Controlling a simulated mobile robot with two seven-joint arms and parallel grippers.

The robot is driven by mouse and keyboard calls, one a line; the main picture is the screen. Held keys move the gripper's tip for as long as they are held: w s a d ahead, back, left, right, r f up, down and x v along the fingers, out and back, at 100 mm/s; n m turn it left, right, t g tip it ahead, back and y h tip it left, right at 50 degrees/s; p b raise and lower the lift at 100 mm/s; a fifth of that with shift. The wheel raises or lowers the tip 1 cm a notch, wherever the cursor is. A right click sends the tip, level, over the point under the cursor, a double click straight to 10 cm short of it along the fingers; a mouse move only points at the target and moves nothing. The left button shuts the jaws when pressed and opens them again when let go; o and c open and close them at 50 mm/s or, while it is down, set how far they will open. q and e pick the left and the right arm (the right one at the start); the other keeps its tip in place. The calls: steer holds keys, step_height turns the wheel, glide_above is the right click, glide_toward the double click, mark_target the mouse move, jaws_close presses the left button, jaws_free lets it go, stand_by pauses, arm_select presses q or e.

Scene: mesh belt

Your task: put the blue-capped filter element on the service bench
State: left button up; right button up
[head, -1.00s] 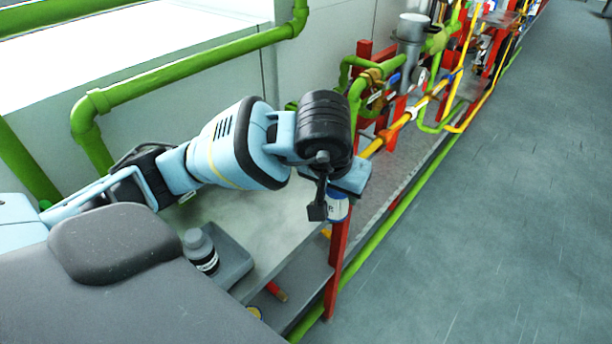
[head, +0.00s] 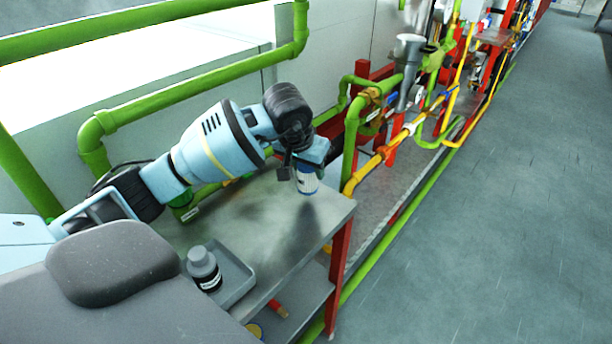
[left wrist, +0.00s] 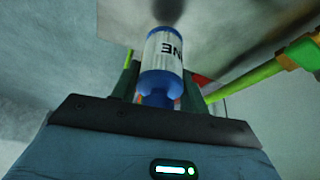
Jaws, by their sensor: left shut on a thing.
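The blue-capped filter element (head: 308,183) is a small white cylinder with a blue band, under my left gripper (head: 305,166) in the head view. In the left wrist view the filter element (left wrist: 163,52) shows its blue end towards me and dark lettering on its white side. My left gripper (left wrist: 158,92) is shut on it. The service bench (head: 262,225) is a grey metal top on red legs. The element is over its far right part, with a dark shadow close below. I cannot tell whether it touches the top. My right gripper is not in view.
A grey tray (head: 243,283) with a grey-capped bottle (head: 203,268) stands at the bench's near left. A lower shelf (head: 292,302) holds a red item. Green pipes (head: 190,100) run behind, and a yellow pipe (head: 368,170) lies beyond the right end. The middle of the top is clear.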

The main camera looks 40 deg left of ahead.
mark_target(306, 178)
arm_select(q)
steer(key=shift+w+a+f, duration=0.1)
steer(key=shift+w+a, duration=0.1)
steer(key=shift+a, duration=0.15)
steer(key=shift+f, duration=1.65)
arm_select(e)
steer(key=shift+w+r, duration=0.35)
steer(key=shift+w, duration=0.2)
arm_select(q)
steer(key=shift+f, duration=0.15)
steer(key=o, duration=1)
steer(key=shift+o, duration=0.2)
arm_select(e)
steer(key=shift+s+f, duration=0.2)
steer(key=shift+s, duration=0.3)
